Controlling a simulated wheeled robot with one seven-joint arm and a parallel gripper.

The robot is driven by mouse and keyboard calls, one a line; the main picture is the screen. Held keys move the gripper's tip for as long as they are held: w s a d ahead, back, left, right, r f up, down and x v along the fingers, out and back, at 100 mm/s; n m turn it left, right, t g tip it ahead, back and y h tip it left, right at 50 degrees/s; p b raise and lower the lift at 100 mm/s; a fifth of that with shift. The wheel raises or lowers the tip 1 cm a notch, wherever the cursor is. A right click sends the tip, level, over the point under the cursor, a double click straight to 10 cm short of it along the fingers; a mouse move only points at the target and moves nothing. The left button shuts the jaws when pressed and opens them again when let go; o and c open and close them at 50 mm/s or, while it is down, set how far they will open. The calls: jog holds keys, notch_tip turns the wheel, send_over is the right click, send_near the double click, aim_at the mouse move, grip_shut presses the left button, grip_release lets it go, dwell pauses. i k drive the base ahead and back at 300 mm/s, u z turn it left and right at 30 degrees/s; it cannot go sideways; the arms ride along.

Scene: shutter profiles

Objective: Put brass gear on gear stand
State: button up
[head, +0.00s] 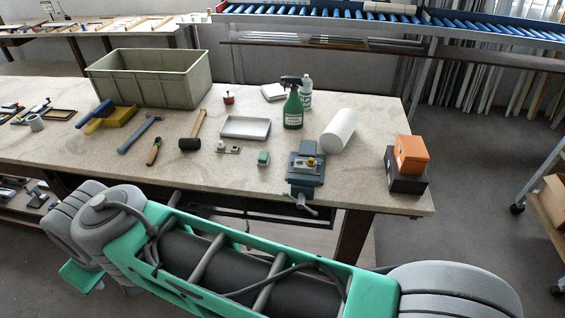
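A small brass-coloured piece, which looks like the brass gear (311,162), sits on top of the blue-grey vise (304,178) near the front of the bench. A small flat metal plate with a light upright knob or post (228,149) lies left of the vise; it may be the gear stand, but it is too small to be sure. My green and grey arm crosses the bottom of the head view, in front of the bench. My gripper is not in view.
On the bench (365,185), a green block (263,158), white roll (339,130), green spray bottle (293,108) and grey tray (246,127) surround the vise. Orange and black boxes (411,153) stand at the right end. A mallet (192,132) and large crate (150,77) are left.

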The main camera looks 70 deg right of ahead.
aim_at(235, 150)
jog(key=i, duration=1.4)
jog(key=z, duration=2.7)
jog(key=i, duration=0.5)
